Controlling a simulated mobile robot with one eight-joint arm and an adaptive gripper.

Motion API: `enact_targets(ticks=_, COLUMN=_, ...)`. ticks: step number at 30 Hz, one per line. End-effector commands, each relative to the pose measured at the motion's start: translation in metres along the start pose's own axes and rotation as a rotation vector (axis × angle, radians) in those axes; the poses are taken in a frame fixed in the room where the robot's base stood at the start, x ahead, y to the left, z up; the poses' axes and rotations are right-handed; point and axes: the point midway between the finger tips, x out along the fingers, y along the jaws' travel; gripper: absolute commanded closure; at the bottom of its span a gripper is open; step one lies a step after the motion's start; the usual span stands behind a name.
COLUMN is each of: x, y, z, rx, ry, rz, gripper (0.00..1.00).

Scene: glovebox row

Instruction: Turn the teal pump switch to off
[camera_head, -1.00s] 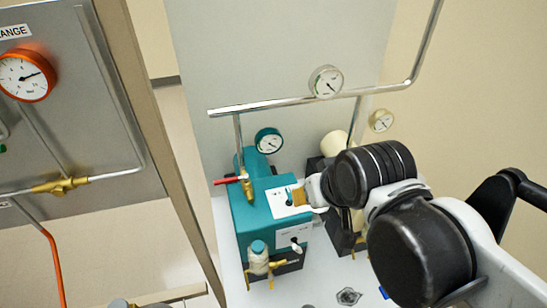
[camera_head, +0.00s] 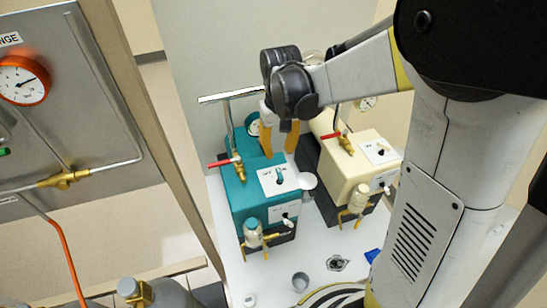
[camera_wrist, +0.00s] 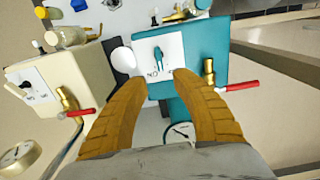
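The teal pump (camera_head: 250,200) stands on the white bench, and its switch (camera_head: 280,177) sits on a white label plate on top. In the wrist view the teal switch (camera_wrist: 158,54) is a small teal lever at the middle of the plate, its long side running roughly up and down the picture. Lettering beside it is upside down and partly hidden by a finger. My gripper (camera_head: 279,150) is above the back of the teal pump, behind the switch. Its orange fingers (camera_wrist: 156,82) are spread apart with nothing between them, clear of the switch.
A cream pump (camera_head: 355,160) with its own switch stands to the right. Red-handled brass valves (camera_head: 235,160) rise behind both plates. A white round part (camera_head: 307,181) sits between the pumps. A pipe and gauges are at the back.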

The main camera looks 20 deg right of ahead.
Motion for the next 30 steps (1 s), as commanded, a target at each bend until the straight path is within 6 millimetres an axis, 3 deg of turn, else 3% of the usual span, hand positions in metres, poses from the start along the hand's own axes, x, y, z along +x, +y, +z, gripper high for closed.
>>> enact_targets(ticks=6, x=0.048, y=0.0, z=-0.001, rx=0.0, ry=0.002, rz=0.0, gripper=0.68)
enact_targets(ticks=12, x=0.08, y=0.0, z=-0.001, rx=0.0, ry=0.002, rz=0.0, gripper=0.68)
enact_targets(ticks=18, x=0.093, y=0.0, z=0.0, rx=0.0, ry=0.002, rz=0.0, gripper=0.68)
enact_targets(ticks=26, x=0.093, y=0.0, z=0.0, rx=0.0, ry=0.002, rz=0.0, gripper=0.68)
enact_targets(ticks=29, x=0.093, y=0.0, z=0.0, rx=0.0, ry=0.002, rz=0.0, gripper=0.96)
enact_targets(ticks=30, x=0.093, y=0.0, z=0.0, rx=0.0, ry=0.002, rz=0.0, gripper=1.0)
